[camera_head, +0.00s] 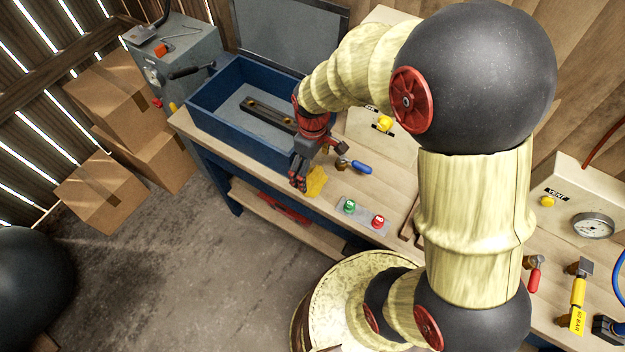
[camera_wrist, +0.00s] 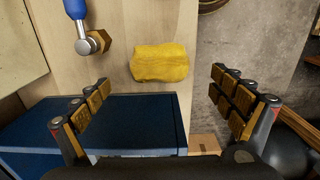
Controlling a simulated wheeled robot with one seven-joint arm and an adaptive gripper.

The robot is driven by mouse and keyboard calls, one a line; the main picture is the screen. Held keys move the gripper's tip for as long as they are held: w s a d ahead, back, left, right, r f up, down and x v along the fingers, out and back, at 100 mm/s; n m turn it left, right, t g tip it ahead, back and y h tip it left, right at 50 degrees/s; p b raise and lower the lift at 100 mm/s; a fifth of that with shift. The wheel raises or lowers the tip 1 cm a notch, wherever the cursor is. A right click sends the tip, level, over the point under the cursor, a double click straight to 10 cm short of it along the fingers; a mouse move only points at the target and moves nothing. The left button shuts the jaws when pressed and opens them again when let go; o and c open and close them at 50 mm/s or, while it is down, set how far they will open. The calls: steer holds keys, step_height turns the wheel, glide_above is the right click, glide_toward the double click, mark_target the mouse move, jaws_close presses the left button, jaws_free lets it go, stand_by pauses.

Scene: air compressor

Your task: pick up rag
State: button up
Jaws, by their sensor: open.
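The rag is a yellow folded cloth (camera_head: 317,180) on the wooden workbench, near its front edge, in the head view. It also shows in the wrist view as a yellow rag (camera_wrist: 159,62), lying on the bench beside the edge. My gripper (camera_head: 298,185) is just left of the rag in the head view. In the wrist view my gripper's (camera_wrist: 165,97) two fingers are spread wide, and the rag lies beyond and between them. Nothing is between the fingers. I cannot tell the exact height of the fingertips above the bench.
A blue open bin (camera_head: 215,100) stands on the bench left of the rag. A blue-handled valve (camera_head: 361,167) is close to the rag. A panel with green and red buttons (camera_head: 363,215) lies to the right. Cardboard boxes (camera_head: 105,190) stand on the floor at left.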

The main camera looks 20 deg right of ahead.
mark_target(313, 176)
step_height(313, 176, down, 5)
steer(key=shift+r+b, duration=0.2)
steer(key=shift+b, duration=0.5)
steer(key=shift+c, duration=0.8)
steer(key=c, duration=0.6)
steer(key=shift+s+a, duration=0.1)
steer(key=shift+s, duration=0.05)
steer(key=c, duration=0.7)
steer(key=shift+c, duration=0.2)
